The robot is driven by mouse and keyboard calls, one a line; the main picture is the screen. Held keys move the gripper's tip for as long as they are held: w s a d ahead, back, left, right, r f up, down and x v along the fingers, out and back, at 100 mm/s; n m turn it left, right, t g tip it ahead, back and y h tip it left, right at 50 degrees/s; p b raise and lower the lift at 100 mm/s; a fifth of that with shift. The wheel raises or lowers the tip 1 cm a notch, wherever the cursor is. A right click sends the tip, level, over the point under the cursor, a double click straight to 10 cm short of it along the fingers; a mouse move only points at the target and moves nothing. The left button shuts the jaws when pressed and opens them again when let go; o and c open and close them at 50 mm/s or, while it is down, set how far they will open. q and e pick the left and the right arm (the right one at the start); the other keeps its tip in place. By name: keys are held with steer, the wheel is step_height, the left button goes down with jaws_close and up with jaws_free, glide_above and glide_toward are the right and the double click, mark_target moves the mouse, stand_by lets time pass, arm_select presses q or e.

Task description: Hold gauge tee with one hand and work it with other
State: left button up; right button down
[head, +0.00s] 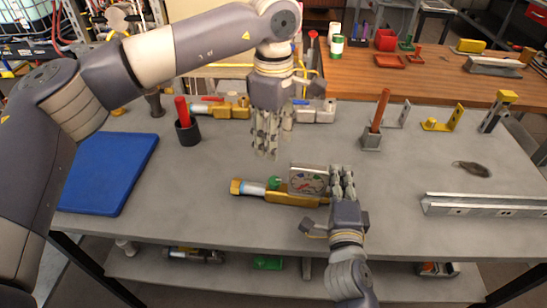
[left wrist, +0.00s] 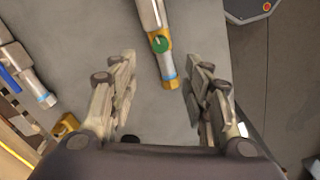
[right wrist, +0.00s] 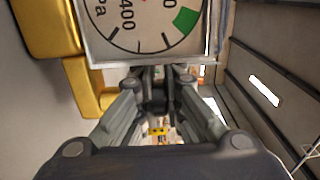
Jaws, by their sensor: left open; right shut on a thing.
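The gauge tee (head: 292,196) lies across the front middle of the grey bench, a brass body with a pale section, green knob (head: 273,183) and square white gauge. My right gripper (head: 342,178) is shut on it at the gauge's right side. In the right wrist view the gauge face (right wrist: 145,25) is just beyond the fingers (right wrist: 155,95), brass parts to the left. My left gripper (head: 265,148) is open and empty above the bench, behind the tee. In the left wrist view a silver fitting with a green knob (left wrist: 160,45) shows between the fingers (left wrist: 155,85); I cannot tell whether it is the tee.
A blue mat (head: 105,172) lies left. A black cup with a red handle (head: 187,130) and brass and silver fittings (head: 317,112) stand behind. A grey block with a red-brown rod (head: 373,138) is right of centre; a metal channel (head: 485,206) lies right. Bare bench (head: 420,165) separates them.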

mark_target(273, 180)
arm_select(q)
step_height(273, 180, down, 12)
steer(key=n, duration=0.8)
stand_by(0.3)
jaws_close()
